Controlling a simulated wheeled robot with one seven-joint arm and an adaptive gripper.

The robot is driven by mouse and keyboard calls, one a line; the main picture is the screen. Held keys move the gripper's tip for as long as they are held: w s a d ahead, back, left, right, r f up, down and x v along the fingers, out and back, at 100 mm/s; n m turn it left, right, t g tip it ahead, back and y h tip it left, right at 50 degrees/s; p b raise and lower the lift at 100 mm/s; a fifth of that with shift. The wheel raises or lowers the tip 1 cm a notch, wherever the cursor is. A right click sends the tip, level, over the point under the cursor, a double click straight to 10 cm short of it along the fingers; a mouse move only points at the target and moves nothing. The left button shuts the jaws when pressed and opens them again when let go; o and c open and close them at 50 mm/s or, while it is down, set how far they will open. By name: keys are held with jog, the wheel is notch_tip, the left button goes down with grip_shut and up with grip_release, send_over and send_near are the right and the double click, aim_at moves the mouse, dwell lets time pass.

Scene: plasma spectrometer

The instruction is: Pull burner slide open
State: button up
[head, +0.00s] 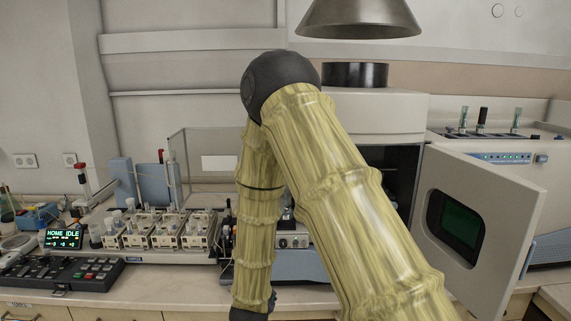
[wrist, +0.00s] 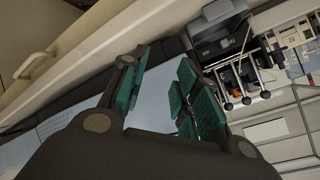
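The spectrometer (head: 375,118) stands on the bench behind my arm, below a metal hood. Its white door (head: 490,210) with a dark green window is swung open to the right. The dark compartment (head: 400,170) behind the door shows only in part; my arm covers much of it. I cannot make out the burner slide for certain in either view. My gripper (wrist: 163,88) shows in the wrist view with its teal-padded fingers apart and nothing between them. A pale blue surface lies behind the fingers. In the head view the gripper's fingers cannot be seen.
A sample rack (head: 160,230) and a control panel (head: 60,272) with a "HOME IDLE" display stand on the bench at left. A hood (head: 360,18) hangs above. In the wrist view, a drawer handle (wrist: 35,65) is at left and several black-knobbed levers (wrist: 237,100) are at right.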

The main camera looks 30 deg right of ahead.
jog(key=w+d+r+m+h+p, duration=0.2)
jog(key=d+r+m, duration=0.15)
jog(key=r, duration=0.75)
jog(key=w+d+r+m+h+p, duration=0.25)
jog(key=r+m, duration=0.25)
jog(key=r, duration=0.7)
jog(key=w+d+r+m+h+p, duration=0.1)
jog(key=d+r+m+p, duration=0.2)
jog(key=r, duration=0.8)
jog(key=shift+m, duration=0.25)
jog(key=p+x, duration=0.1)
jog(key=x, duration=0.1)
jog(key=p+x, duration=0.1)
jog(key=x, duration=0.2)
jog(key=w+p+x, duration=0.1)
jog(key=p+x, duration=0.1)
jog(key=shift+w, duration=0.15)
jog(key=shift+p+x, duration=0.35)
jog(key=shift+x, duration=0.45)
jog(key=shift+f, duration=0.15)
grip_shut()
